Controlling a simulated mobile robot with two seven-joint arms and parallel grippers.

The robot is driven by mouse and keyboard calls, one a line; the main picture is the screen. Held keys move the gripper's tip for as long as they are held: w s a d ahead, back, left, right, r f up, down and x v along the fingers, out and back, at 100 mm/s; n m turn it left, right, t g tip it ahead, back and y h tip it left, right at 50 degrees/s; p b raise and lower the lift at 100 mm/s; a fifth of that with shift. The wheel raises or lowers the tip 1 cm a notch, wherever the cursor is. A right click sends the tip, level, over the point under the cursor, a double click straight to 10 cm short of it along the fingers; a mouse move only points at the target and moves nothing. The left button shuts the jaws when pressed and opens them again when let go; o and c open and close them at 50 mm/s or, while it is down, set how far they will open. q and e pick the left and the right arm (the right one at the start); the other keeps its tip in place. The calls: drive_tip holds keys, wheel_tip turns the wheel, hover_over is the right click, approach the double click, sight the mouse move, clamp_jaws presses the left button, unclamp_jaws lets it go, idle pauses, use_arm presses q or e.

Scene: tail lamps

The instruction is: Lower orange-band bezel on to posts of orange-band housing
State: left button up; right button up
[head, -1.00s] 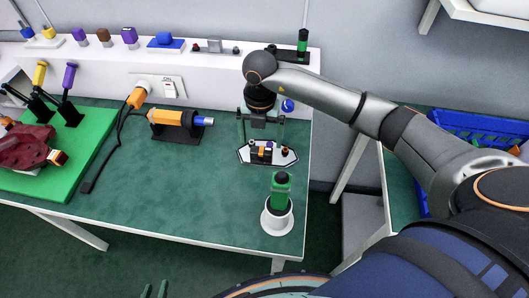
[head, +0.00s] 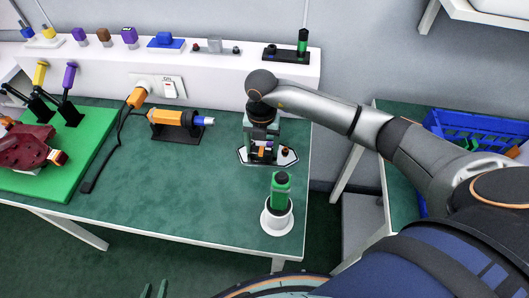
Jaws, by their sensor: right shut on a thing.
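My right gripper (head: 262,143) is shut on the orange-band bezel, which is small and mostly hidden by the fingers. The gripper points down over a white, dark-edged plate (head: 288,158) near the table's right edge. The orange-band housing (head: 261,155), a small part with orange and dark pieces, sits on this plate directly below and partly behind the fingers. Its posts are too small and covered to see. I cannot tell whether the bezel touches them. My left gripper (head: 155,290) shows only its two fingertips at the bottom edge, apart and empty.
A green bottle (head: 281,190) stands in a white round holder (head: 276,222) in front of the plate. An orange tool (head: 166,117) lies on a black stand to the left. A white shelf (head: 215,67) with several small items runs behind. The table's front middle is clear.

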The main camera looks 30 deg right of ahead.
sight(260, 148)
drive_tip(key=c, duration=0.5)
drive_tip(key=shift+r, duration=0.1)
drive_tip(key=shift+w+r, duration=0.1)
drive_tip(key=shift+r, duration=0.1)
drive_tip(key=r, duration=0.3)
drive_tip(key=shift+a+r, duration=0.1)
drive_tip(key=shift+a, duration=0.15)
drive_tip(key=a+r, duration=0.3)
drive_tip(key=a, duration=0.1)
drive_tip(key=s+a+r, duration=0.1)
drive_tip(key=a+r, duration=0.2)
drive_tip(key=a, duration=0.2)
drive_tip(key=s+a+r, duration=0.1)
drive_tip(key=a+r, duration=0.2)
drive_tip(key=a, duration=0.1)
drive_tip(key=shift+s+a+r, duration=0.1)
drive_tip(key=shift+s+a, duration=0.1)
